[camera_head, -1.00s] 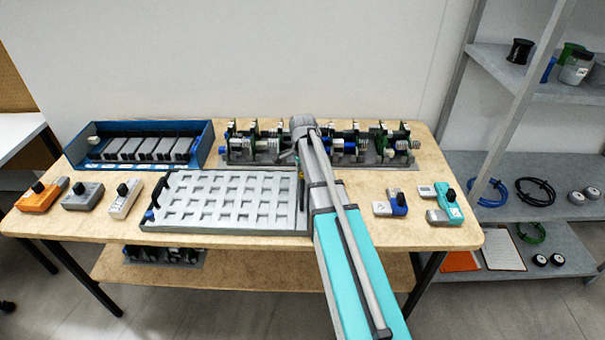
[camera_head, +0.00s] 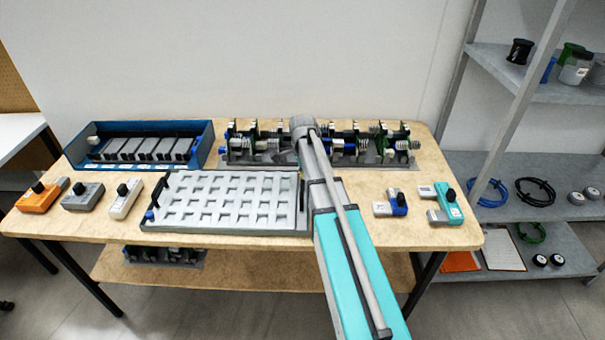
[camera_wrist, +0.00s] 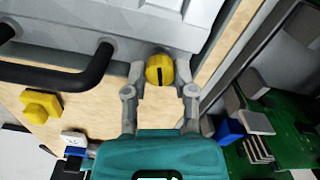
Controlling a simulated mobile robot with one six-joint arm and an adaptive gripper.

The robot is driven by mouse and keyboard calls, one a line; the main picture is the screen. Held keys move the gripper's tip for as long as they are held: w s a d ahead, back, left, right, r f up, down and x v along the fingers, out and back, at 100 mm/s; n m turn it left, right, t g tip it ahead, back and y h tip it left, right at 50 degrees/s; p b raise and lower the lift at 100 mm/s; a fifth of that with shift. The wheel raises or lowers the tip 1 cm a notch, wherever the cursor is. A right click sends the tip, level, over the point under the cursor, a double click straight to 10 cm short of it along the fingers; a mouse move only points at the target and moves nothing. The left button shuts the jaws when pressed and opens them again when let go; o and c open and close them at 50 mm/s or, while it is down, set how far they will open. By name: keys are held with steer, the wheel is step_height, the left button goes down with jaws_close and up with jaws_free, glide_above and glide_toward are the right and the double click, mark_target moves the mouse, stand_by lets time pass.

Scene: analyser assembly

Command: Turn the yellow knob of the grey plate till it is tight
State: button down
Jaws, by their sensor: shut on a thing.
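The yellow knob (camera_wrist: 158,70) is round with a dark slot across its face. It sits at the edge of the grey plate (camera_wrist: 130,18) in the wrist view. My gripper (camera_wrist: 162,78) is shut on it, with one finger on each side. In the head view the grey plate (camera_head: 225,203), with rows of slots, lies on the table left of my arm. The knob and my fingers are hidden there by my arm.
A black handle (camera_wrist: 85,74) and another yellow knob (camera_wrist: 42,105) are left of my gripper in the wrist view. Green boards (camera_wrist: 285,125) stand close on the right. A blue tray (camera_head: 205,148) and a row of mechanisms (camera_head: 260,143) stand behind the plate.

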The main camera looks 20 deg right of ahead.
steer(key=shift+m, duration=1.8)
steer(key=shift+c, duration=2)
jaws_free()
steer(key=shift+n, duration=0.4)
steer(key=n, duration=0.5)
steer(key=shift+r+n+p, duration=0.4)
step_height(320, 180, up, 13)
steer(key=p, duration=1.3)
